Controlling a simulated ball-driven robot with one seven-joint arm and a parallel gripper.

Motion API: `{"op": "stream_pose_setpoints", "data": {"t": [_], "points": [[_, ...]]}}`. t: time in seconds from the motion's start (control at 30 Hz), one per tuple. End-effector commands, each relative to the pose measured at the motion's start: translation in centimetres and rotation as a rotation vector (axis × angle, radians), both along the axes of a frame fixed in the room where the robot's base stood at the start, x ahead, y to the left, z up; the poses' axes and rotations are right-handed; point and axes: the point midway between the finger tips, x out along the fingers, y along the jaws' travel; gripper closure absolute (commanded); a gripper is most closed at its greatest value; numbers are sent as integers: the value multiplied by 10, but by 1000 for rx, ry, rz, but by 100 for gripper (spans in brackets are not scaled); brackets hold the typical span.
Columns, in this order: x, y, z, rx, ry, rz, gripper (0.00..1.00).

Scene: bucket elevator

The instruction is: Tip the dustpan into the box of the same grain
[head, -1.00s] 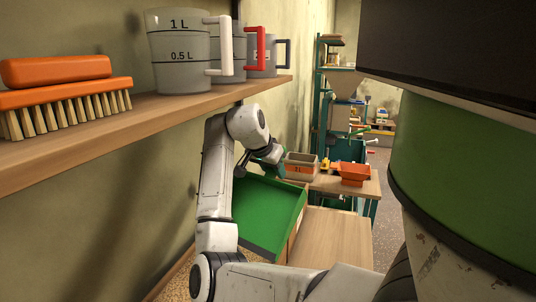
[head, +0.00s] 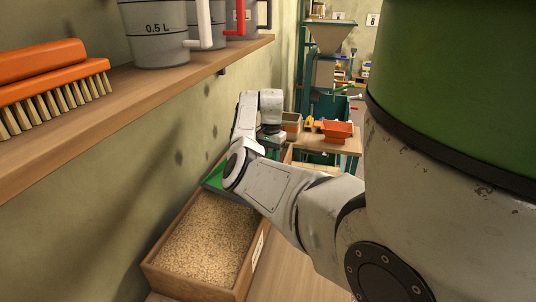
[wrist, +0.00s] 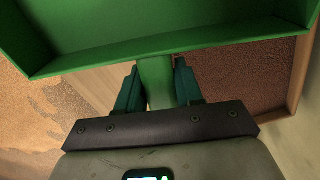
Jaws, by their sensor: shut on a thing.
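My gripper (head: 270,138) is shut on the handle of the green dustpan (head: 214,180), and my arm hides much of the pan in the head view. In the wrist view the handle (wrist: 156,82) stands between the two dark green fingers (wrist: 157,88). The pan (wrist: 160,32) fills the top there; no grain shows in its visible part. A wooden box (head: 185,288) of pale tan grain is in front, with the pan over its far end. The wrist view shows tan-orange grain (wrist: 40,115) at left and red-brown grain (wrist: 240,80) inside a wooden rim (wrist: 301,68) at right.
A wall shelf (head: 150,90) holds an orange brush (head: 50,85) and measuring jugs (head: 155,35). Behind stand a bench with an orange tray (head: 337,131) and the elevator hopper (head: 328,37). A large green cylinder (head: 450,80) blocks the right.

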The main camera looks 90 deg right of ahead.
Motion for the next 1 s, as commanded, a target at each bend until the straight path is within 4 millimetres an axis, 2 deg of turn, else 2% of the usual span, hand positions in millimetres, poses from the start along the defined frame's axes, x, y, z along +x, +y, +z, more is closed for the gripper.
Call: {"op": "stream_pose_setpoints", "data": {"t": [0.17,0.5,1.0], "points": [[0,0,6,4,-2,1,100],[0,0,41,3,-1,1,100],[0,0,40,2,-1,1,100]]}}
